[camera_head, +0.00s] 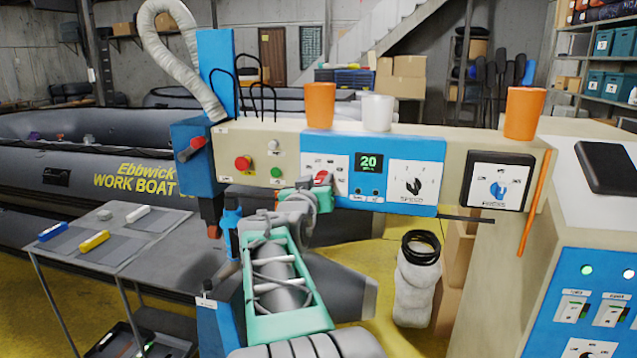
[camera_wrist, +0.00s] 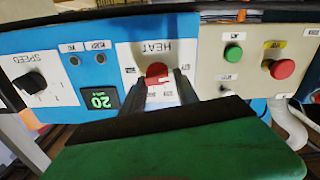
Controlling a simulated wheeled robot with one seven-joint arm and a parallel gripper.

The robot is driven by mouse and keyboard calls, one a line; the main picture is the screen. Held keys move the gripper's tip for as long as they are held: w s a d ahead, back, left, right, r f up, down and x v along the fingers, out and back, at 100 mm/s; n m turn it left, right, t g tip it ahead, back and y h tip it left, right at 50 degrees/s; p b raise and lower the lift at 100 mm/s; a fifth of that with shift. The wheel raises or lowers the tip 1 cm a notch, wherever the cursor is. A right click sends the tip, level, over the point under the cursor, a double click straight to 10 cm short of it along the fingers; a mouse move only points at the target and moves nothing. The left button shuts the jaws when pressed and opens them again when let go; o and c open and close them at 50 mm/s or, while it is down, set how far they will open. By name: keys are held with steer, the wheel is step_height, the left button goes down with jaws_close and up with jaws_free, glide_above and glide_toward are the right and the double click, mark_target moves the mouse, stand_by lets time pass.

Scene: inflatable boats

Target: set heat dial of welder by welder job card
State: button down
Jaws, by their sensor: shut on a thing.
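The welder (camera_head: 375,172) is a long beige and blue control panel across the middle of the head view. Its heat dial (camera_wrist: 157,69) is a red knob on a white plate marked HEAT, upside down in the wrist view. My gripper (camera_wrist: 163,84) is shut on this dial, with one dark finger on each side. In the head view my gripper (camera_head: 311,187) partly covers the red dial (camera_head: 321,176). The green display (camera_head: 369,162) beside it reads 20. Fingers hide part of the dial's scale, and its setting is not readable. I cannot make out a job card.
Right of the heat dial are the black speed dial (camera_head: 414,187) and a blue dial (camera_head: 498,191). A red button (camera_head: 243,163) and a green button (camera_head: 276,172) sit to its left. Cups stand on the welder's top. A grey table (camera_head: 150,250) stands at left.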

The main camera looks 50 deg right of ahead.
steer(key=shift+s+f+m+b, duration=0.1)
steer(key=shift+f+m+b, duration=0.15)
steer(key=shift+m+b, duration=1.25)
steer(key=m+b, duration=0.1)
steer(key=b, duration=0.4)
steer(key=shift+b, duration=0.4)
steer(key=m+b, duration=1.2)
steer(key=m, duration=0.1)
steer(key=m+b, duration=0.6)
steer(key=shift+s+d+r+m, duration=0.2)
steer(key=shift+s+m, duration=0.15)
steer(key=shift+m, duration=0.05)
steer(key=c, duration=1.2)
jaws_free()
steer(key=shift+d, duration=0.1)
steer(key=o, duration=0.3)
